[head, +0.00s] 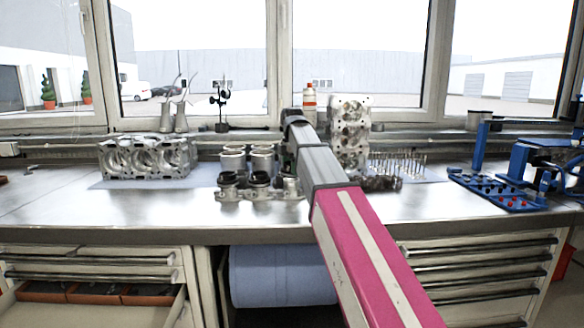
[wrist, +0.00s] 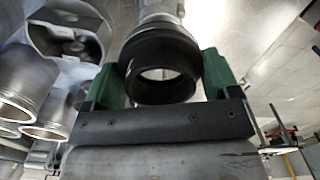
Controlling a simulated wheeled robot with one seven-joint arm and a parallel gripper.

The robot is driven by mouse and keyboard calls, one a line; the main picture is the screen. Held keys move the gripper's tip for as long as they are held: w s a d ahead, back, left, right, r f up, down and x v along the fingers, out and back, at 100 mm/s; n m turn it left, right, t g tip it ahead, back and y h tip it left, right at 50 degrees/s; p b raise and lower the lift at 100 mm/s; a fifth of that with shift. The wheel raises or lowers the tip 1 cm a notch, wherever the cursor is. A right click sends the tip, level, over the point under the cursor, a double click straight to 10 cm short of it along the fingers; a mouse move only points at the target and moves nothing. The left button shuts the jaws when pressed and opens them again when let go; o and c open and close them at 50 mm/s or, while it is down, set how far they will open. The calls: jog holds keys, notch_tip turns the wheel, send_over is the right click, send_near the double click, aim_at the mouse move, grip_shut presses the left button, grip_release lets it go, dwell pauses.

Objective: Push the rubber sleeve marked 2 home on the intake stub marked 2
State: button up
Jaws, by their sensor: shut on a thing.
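In the wrist view a black rubber sleeve (wrist: 158,46) sits between the green fingers of my gripper (wrist: 164,74), which is shut on it. I look into its open round end. A pale metal tubular part (wrist: 160,9) shows directly beyond the sleeve; I cannot tell whether the sleeve is around it or only in front of it. In the head view the intake part with its row of stubs (head: 258,192) stands on the bench, with black rings on its tops. My arm hides the gripper and held sleeve there. No number 2 is readable.
An engine block (head: 145,158) stands at left and a cylinder head (head: 350,130) upright behind my arm. Metal cylinders (head: 262,158) stand behind the intake part. A blue rack (head: 500,190) is at right. The bench front left (head: 130,212) is clear.

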jog(key=shift+f, duration=1.05)
dwell(0.9)
jog(key=shift+o, duration=1.4)
jog(key=shift+c, duration=1)
jog(key=shift+f, duration=0.7)
jog(key=o, duration=0.8)
jog(key=shift+r, duration=0.1)
